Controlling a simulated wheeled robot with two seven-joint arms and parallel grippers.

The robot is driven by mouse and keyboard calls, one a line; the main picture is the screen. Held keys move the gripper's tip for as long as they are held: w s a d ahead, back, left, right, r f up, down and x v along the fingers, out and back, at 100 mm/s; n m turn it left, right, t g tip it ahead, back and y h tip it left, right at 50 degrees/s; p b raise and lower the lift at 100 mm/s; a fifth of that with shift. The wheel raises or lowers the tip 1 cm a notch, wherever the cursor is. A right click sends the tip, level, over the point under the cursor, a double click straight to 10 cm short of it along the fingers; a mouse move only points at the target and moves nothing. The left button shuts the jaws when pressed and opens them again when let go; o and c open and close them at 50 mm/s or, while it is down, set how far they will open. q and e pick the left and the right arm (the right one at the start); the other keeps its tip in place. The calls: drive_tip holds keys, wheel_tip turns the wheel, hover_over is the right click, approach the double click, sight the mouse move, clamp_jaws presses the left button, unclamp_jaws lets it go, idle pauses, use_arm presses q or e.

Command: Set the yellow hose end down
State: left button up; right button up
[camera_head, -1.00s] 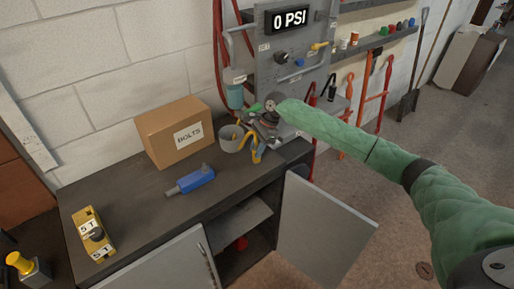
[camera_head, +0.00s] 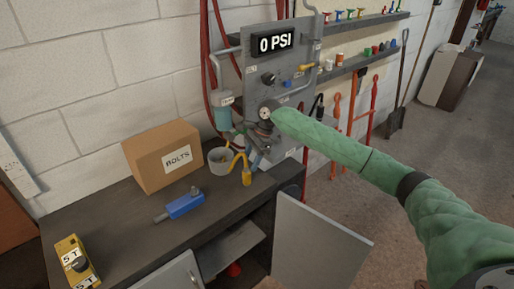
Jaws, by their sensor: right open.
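A yellow hose (camera_head: 236,159) makes a small loop beside the grey cup, and its yellow end (camera_head: 246,178) points down at the bench top near the front edge. Whether the end rests on the bench or hangs just above it is hard to tell. My right gripper (camera_head: 253,146) is open, at the end of the green-sleeved arm, just above and right of the hose end. The hose end looks apart from the fingers, which are small and partly hidden by the wrist. My left gripper is not in view.
The dark workbench (camera_head: 130,215) holds a BOLTS box (camera_head: 150,165), a grey cup (camera_head: 219,161), a blue tool (camera_head: 185,204) and a yellow device (camera_head: 70,255). A gauge panel (camera_head: 262,72) reading 0 PSI stands behind. An open cabinet door (camera_head: 315,245) juts out in front.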

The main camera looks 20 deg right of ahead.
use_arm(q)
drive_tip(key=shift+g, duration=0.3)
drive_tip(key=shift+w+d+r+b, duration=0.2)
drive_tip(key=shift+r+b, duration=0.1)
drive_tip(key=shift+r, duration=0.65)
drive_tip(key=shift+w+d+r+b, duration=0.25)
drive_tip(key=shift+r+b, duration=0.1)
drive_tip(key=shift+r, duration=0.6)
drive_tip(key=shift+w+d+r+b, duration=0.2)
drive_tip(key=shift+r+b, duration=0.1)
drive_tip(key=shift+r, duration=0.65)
use_arm(e)
drive_tip(key=v, duration=0.7)
